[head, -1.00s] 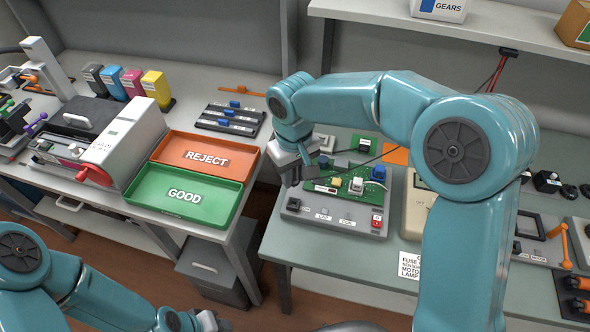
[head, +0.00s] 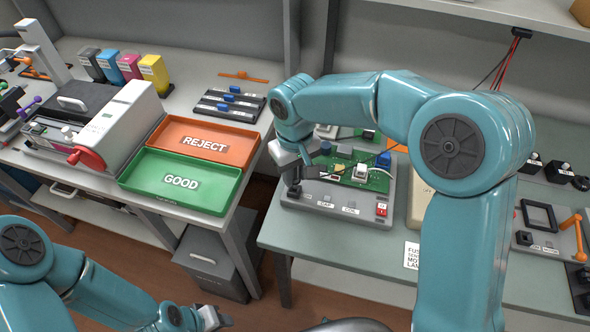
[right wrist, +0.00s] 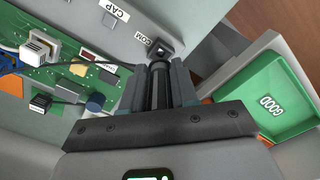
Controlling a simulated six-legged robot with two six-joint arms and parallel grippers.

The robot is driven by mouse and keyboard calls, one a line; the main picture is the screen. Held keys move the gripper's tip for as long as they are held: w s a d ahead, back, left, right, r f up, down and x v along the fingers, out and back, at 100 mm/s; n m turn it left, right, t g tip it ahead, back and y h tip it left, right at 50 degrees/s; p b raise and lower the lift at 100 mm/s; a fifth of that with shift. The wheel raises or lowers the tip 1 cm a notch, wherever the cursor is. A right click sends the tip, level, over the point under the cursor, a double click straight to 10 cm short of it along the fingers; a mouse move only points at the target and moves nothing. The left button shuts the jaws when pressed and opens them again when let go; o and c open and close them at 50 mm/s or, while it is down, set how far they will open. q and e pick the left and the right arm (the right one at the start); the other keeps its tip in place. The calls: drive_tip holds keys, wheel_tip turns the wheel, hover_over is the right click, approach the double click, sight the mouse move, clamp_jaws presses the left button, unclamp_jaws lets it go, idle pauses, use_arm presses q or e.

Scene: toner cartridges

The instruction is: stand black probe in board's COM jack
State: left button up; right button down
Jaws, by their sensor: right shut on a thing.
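The grey test board (head: 340,212) with its green circuit card (head: 362,176) sits on the right-hand bench. My right gripper (head: 293,190) is over the board's left end, shut on the black probe. In the right wrist view, the black probe (right wrist: 160,88) lies between the fingers, its far end pointing at the COM jack (right wrist: 161,46). The jack is a dark square socket beside the COM label. Probe and jack overlap there, so I cannot tell whether the tip is inside. My left gripper (head: 218,318) is low at the bottom, away from the board; its jaws are unclear.
A CAP label (right wrist: 116,9) and another jack lie farther along the board. The orange REJECT tray (head: 232,160) and green GOOD tray (head: 150,193) stand on the left bench, across a gap. A beige meter (head: 420,195) stands right of the board.

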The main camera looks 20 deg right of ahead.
sight(294, 182)
drive_tip(key=shift+f+b, duration=1)
drive_tip(key=shift+f, duration=0.55)
drive_tip(key=shift+f, duration=0.2)
drive_tip(key=c, duration=0.8)
unclamp_jaws()
wheel_tip(294, 182, up, 16)
drive_tip(key=shift+r+p, duration=0.25)
drive_tip(key=shift+p, duration=0.3)
